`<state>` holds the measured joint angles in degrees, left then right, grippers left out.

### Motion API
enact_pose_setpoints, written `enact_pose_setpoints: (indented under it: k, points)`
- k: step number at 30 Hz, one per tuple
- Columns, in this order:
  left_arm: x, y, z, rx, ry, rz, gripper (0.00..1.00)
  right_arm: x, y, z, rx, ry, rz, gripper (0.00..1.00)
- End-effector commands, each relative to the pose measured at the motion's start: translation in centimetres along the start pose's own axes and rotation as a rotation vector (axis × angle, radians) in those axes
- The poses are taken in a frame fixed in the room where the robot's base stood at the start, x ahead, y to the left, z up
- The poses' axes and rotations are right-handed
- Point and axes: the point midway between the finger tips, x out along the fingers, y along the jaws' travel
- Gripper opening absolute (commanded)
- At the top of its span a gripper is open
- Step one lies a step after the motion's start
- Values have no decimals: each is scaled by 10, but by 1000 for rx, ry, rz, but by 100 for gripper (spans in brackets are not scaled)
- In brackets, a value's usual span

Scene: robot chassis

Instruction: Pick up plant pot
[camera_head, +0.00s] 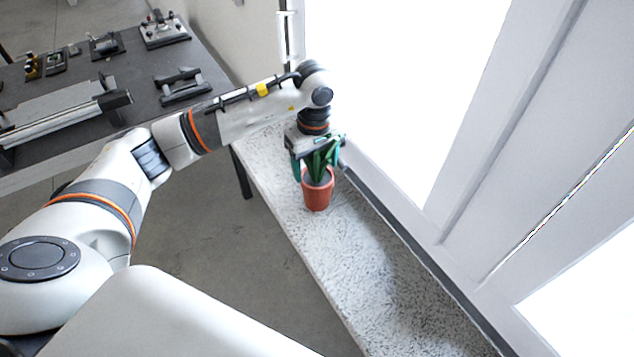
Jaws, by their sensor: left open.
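A small terracotta plant pot (318,192) with a green leafy plant (322,162) stands upright on a speckled stone ledge (345,265). My left gripper (318,170) points down over it from above. Its green-tipped fingers are apart, one to the left and one to the right of the leaves, with the plant between them. The left fingertip comes down close to the pot's rim; I cannot tell whether it touches. My right gripper does not show.
A dark table (140,70) with several mechanical parts and devices stands at the upper left. A white window frame (480,130) rises along the ledge's right side. The ledge in front of the pot is clear.

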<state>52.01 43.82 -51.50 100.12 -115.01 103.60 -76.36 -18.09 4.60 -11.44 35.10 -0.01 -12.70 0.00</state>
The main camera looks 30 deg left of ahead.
Motion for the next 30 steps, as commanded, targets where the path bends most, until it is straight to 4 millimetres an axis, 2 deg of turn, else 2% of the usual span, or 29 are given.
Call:
enact_pose_setpoints:
  k: [5, 12, 18, 24, 30]
  points:
    - [13, 0, 0, -2, 3, 1, 72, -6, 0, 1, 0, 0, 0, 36]
    - [49, 0, -1, -1, 5, 2, 72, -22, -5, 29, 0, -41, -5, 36]
    - [67, 0, -1, -1, 3, -1, 72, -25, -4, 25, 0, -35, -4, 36]
    - [68, -1, -1, 0, 2, -2, 72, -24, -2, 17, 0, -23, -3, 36]
    - [67, -1, -1, -1, 2, -2, 39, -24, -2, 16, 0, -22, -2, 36]
